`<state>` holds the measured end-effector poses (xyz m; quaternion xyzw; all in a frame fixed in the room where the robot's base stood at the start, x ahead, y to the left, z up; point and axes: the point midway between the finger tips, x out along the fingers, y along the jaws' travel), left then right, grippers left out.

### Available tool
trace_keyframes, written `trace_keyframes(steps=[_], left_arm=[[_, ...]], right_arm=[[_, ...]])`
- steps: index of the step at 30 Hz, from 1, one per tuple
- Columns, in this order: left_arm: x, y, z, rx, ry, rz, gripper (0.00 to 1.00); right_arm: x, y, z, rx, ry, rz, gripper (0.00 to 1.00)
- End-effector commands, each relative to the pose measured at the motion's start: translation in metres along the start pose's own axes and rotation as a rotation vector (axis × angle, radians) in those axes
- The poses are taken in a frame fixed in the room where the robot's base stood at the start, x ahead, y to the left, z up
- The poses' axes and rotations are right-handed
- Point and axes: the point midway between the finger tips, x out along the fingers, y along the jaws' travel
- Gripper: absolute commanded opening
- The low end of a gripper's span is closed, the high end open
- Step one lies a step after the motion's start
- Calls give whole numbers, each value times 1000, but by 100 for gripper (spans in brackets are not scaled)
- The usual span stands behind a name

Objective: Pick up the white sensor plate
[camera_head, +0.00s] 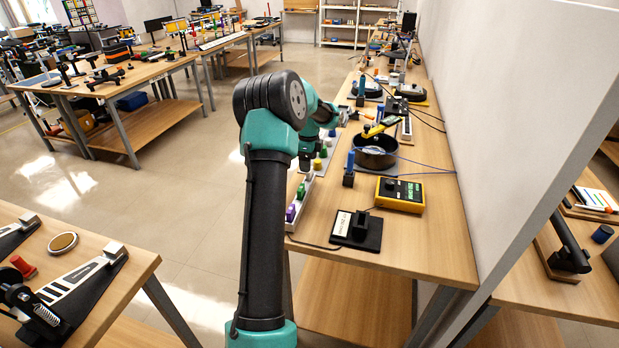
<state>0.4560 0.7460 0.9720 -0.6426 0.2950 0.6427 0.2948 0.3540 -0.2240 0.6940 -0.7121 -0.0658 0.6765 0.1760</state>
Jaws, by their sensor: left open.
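My left arm reaches up the middle of the view and bends right over the long workbench. My left gripper (345,116) is small at the arm's far end, open, above the bench. I cannot tell whether anything lies between its fingers. I cannot tell for sure which thing is the white sensor plate. A small white plate (342,223) lies on a black pad on the near part of the bench, apart from the gripper. Another white plate with dark marks (72,283) lies on a black base at the lower left. My right gripper is not in view.
On the workbench (420,250) stand a yellow meter (400,194), a black round bowl (375,152) with a yellow-handled tool across it, and a blue-topped post (349,170). A tray of coloured pieces (298,203) is at its left edge. A wall (500,130) bounds the right.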

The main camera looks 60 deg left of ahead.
Motion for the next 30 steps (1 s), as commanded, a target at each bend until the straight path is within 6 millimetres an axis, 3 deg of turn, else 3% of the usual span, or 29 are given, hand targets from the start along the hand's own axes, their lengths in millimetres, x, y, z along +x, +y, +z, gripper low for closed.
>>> trace_keyframes(steps=[5, 16, 30], left_arm=[[5, 0, -1, 0, 0, 1, 79], [48, -3, -3, 1, 0, 0, 79], [52, -3, -3, 1, 0, -1, 79]], right_arm=[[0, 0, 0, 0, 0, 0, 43], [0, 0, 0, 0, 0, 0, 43], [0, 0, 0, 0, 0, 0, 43]])
